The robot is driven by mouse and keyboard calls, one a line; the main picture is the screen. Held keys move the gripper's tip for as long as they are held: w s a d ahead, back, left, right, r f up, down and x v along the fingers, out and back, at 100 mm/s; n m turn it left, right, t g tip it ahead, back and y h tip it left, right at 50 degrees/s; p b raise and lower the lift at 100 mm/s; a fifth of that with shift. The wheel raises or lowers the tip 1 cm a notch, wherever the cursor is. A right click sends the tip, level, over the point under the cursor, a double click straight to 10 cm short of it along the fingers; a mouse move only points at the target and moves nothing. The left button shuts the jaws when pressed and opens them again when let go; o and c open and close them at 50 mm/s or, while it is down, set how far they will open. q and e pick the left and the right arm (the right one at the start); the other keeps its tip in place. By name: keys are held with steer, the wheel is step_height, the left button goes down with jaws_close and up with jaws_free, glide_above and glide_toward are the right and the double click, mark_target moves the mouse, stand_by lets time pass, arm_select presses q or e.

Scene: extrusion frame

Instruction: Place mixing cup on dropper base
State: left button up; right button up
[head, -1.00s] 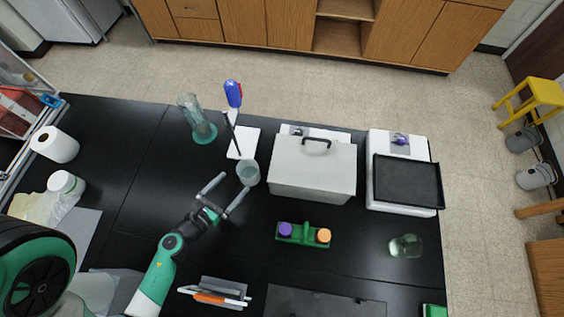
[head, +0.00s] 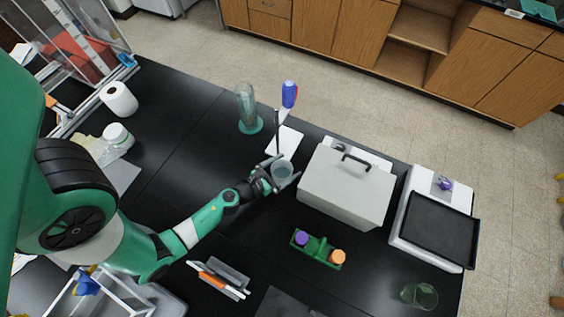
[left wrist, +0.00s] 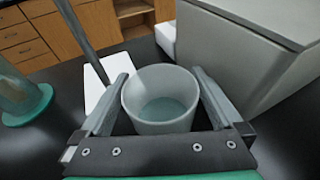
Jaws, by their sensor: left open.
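The mixing cup (head: 283,171), a translucent cup, stands upright just in front of the dropper base (head: 287,140). The base is a white plate with a dark rod and a blue dropper bottle (head: 289,94) above it. My left gripper (head: 281,172) is open around the cup, one finger on each side. In the left wrist view the cup (left wrist: 160,112) sits between the spread fingers (left wrist: 161,90), its bottom partly hidden by the gripper body. The white base (left wrist: 96,88) shows behind it at left. My right gripper is out of view.
A grey lidded box (head: 345,190) stands close to the right of the cup. A glass cylinder with a green foot (head: 250,125) is at back left. A green holder with purple and orange caps (head: 318,250) lies nearer.

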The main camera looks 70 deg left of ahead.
arm_select(q)
steer(key=shift+w+a+f, duration=0.2)
steer(key=shift+w+a, duration=0.05)
steer(key=shift+w, duration=0.4)
steer(key=shift+c, duration=0.2)
steer(key=shift+s, duration=0.1)
steer(key=c, duration=1.2)
steer(key=shift+r, duration=0.15)
step_height(320, 180, up, 10)
steer(key=p, duration=0.9)
steer(key=shift+p, duration=0.4)
